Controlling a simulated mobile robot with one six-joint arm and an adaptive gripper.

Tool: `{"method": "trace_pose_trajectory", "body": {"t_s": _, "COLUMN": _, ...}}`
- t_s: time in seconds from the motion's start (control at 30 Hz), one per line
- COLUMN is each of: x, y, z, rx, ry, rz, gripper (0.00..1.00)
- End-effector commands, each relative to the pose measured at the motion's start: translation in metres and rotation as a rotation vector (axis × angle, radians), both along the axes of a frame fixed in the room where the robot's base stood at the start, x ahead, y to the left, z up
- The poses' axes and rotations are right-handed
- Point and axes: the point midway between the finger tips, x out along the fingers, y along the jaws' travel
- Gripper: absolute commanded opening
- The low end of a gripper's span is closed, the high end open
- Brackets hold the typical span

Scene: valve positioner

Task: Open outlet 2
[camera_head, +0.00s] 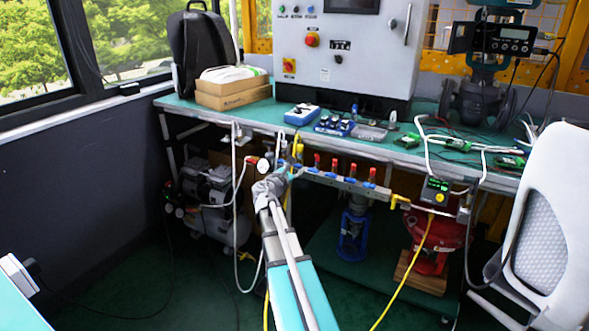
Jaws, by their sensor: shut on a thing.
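A grey manifold bar (345,183) hangs along the front edge of the green bench. Several outlet valves with red tops and blue fittings stand in a row on it, among them one nearest the gripper (317,163) and one at the right end (371,177). I see no legible outlet numbers. My gripper (287,171) is at the left end of the manifold, left of the red-topped valves. It is shut on a small part there, seemingly a valve handle. The fingers and my wrist hide most of that part, so its position cannot be told.
The green bench (263,111) carries cardboard boxes (232,93), a control cabinet (340,50) and small devices. A compressor (208,190) is below it at left. A yellow hose (408,275) hangs at right, near a white chair (550,225).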

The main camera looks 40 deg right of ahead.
Motion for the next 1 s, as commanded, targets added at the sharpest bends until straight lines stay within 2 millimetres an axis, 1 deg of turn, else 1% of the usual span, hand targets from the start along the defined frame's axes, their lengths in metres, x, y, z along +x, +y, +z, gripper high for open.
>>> {"method": "trace_pose_trajectory", "body": {"t_s": 0.37, "x": 0.0002, "y": -0.0009, "z": 0.0002, "rx": -0.001, "ry": 0.001, "rz": -0.001, "gripper": 0.08}}
{"method": "trace_pose_trajectory", "body": {"t_s": 0.4, "x": 0.0002, "y": -0.001, "z": 0.0001, "rx": -0.001, "ry": 0.001, "rz": -0.001, "gripper": 0.61}}
{"method": "trace_pose_trajectory", "body": {"t_s": 0.57, "x": 0.0001, "y": -0.0008, "z": 0.0001, "rx": -0.001, "ry": 0.001, "rz": -0.001, "gripper": 0.91}}
{"method": "trace_pose_trajectory", "body": {"t_s": 1.0, "x": -0.0004, "y": 0.0001, "z": 0.0001, "rx": 0.0, "ry": 0.0, "rz": 0.0, "gripper": 0.91}}
